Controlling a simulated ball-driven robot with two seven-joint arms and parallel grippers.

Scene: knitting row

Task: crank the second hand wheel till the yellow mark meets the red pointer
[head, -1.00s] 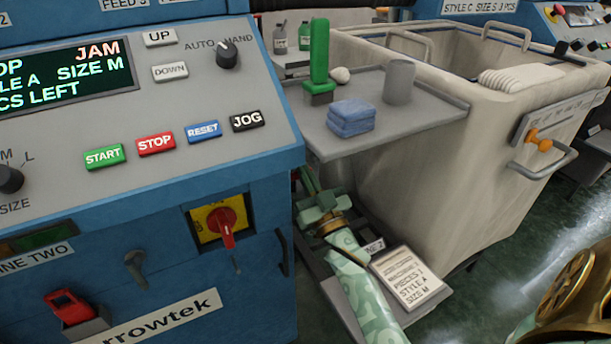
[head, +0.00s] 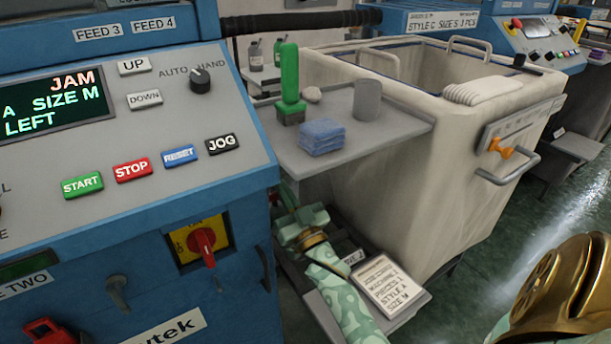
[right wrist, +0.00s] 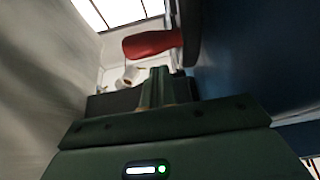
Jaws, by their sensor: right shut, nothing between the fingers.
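The second hand wheel shows only as a dark rim edge (right wrist: 188,30) with a red crank handle (right wrist: 152,43) in the right wrist view, close beyond my fingers. The yellow mark and the red pointer are not seen. My right gripper (right wrist: 157,88) is shut and empty, its fingertips just below the red handle in that view; I cannot tell whether they touch it. In the head view the green right gripper (head: 292,203) is low between the blue machine (head: 120,270) and the pale bin, its tips partly hidden. My left gripper is not in view.
A grey shelf (head: 300,157) with a green brush (head: 289,80), blue folded cloths (head: 322,137) and a grey cup (head: 367,100) sits above my right gripper. The pale bin (head: 440,190) stands close to the right. A label plate (head: 388,285) lies below. The machine display (head: 55,100) reads JAM.

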